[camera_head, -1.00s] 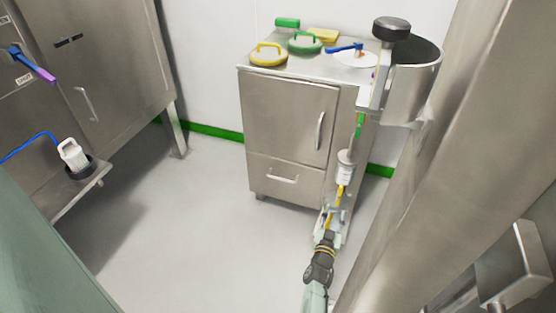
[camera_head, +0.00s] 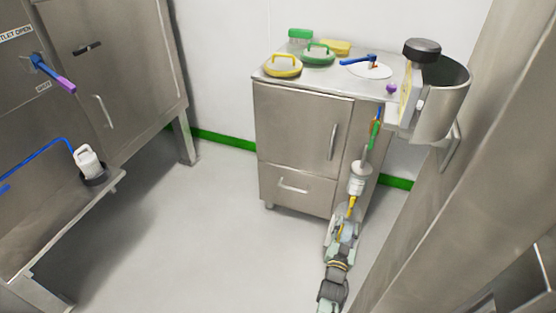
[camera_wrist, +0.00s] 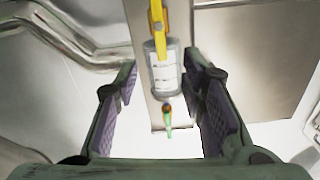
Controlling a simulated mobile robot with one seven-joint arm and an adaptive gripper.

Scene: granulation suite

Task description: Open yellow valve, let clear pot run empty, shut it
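The yellow valve (camera_head: 351,206) has a yellow lever, just below the clear pot (camera_head: 357,184) on the front of a steel cabinet's right side. In the wrist view the yellow lever (camera_wrist: 158,18) is at the top, and the pot (camera_wrist: 163,72), a clear cylinder with a white label, is below it. The pot's fill level cannot be told. My gripper (camera_head: 344,228) is just below the yellow lever in the head view. In the wrist view its two fingers (camera_wrist: 162,78) are apart, one each side of the pot, with nothing clearly held.
A green lever (camera_head: 375,132) is on the line above the pot. A steel vessel (camera_head: 440,105) is at upper right. Open floor (camera_head: 215,240) lies to the left.

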